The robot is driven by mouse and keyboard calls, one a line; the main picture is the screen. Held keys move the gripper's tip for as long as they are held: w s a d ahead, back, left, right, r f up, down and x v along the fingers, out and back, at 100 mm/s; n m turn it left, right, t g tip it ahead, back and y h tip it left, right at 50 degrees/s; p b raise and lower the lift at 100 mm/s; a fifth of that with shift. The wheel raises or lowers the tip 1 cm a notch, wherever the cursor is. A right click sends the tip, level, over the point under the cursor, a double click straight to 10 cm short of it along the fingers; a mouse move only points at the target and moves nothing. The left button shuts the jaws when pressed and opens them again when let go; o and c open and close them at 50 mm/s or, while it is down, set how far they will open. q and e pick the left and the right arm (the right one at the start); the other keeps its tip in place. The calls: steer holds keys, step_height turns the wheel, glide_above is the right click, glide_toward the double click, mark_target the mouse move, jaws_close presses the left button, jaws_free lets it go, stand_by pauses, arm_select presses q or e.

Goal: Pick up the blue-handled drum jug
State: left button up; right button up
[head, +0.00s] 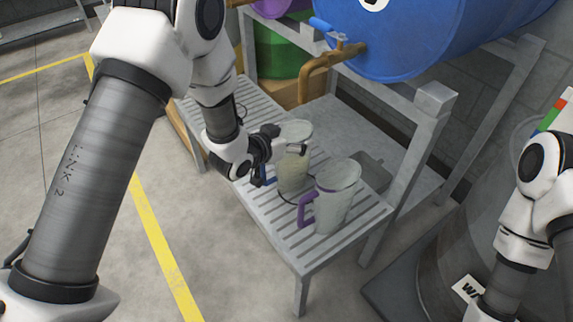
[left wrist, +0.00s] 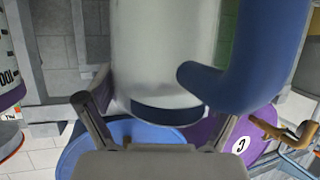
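The blue-handled jug (head: 293,172) is pale and translucent and stands upright on the slatted grey rack. In the left wrist view the jug body (left wrist: 165,50) fills the top middle, with the thick blue handle (left wrist: 258,62) on the right. The left gripper's fingers (left wrist: 158,122) are spread apart near the body; whether they touch it is unclear. The right gripper is out of view; only part of that arm shows.
A purple-handled jug (head: 336,197) stands close by on the slatted rack (head: 290,235). A blue drum (head: 400,45) with a brass tap (head: 345,47) lies above, behind the jugs. A rack post (head: 425,120) rises at right. Open floor lies to the left.

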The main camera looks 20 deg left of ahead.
arm_select(q)
steer(key=c, duration=1.3)
steer(key=shift+o, duration=0.2)
steer(key=shift+r, duration=0.1)
